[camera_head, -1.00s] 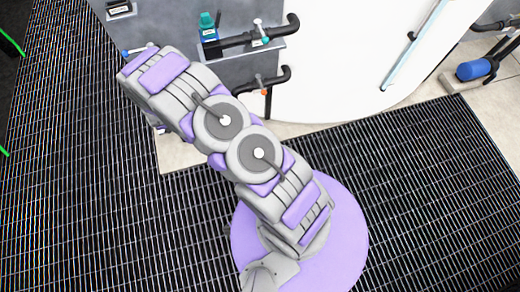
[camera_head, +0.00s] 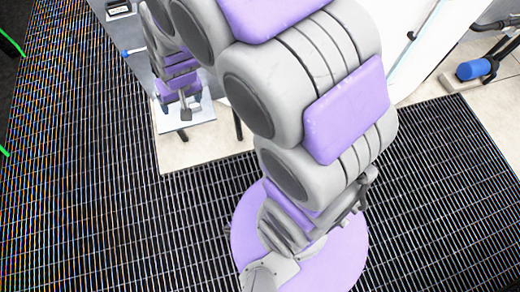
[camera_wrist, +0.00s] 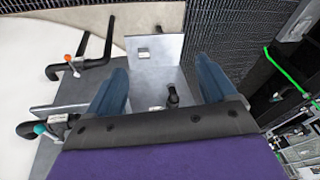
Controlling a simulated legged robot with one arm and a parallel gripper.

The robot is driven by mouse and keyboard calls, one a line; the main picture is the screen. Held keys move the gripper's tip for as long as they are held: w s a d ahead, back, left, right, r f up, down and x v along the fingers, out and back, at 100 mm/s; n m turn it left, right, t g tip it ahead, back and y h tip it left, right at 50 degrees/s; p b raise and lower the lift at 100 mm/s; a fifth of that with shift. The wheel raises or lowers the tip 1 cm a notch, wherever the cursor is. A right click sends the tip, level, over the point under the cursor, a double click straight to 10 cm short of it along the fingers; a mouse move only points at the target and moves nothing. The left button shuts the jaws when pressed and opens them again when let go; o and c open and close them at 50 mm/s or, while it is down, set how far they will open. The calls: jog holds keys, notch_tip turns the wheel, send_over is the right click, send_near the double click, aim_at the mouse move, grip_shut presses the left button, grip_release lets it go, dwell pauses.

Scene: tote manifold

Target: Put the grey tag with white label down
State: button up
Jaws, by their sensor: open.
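A small grey tag with a white label (camera_wrist: 143,54) lies on a pale grey shelf plate (camera_wrist: 170,48), near its edge at the top of the wrist view. In the head view it appears as a small dark piece (camera_head: 183,135) near the plate's lower edge. My gripper (camera_wrist: 160,64) is open, with its two blue fingers apart and nothing held between them. The tag shows in the gap beyond the fingertips, apart from both.
A black upright fitting (camera_wrist: 172,96) stands between the fingers in the wrist view. Black pipes with an orange-tipped valve (camera_wrist: 67,59) and a teal-tipped valve (camera_wrist: 40,128) are at left. A blue cylinder (camera_head: 474,69) is at the far right. Dark floor grating (camera_head: 90,170) is clear.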

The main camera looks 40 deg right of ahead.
jog(key=s+d+r+g, duration=0.1)
jog(key=s+d+r, duration=0.1)
jog(key=s, duration=0.7)
jog(key=s+d+r+g, duration=0.2)
jog(key=s+r, duration=0.1)
jog(key=s, duration=0.6)
jog(key=s+d+r+n+g+h, duration=0.1)
jog(key=s+d+r, duration=0.1)
jog(key=s, duration=0.7)
jog(key=shift+s+d+r+g, duration=0.25)
jog(key=shift+r+g, duration=0.15)
jog(key=shift+r, duration=0.1)
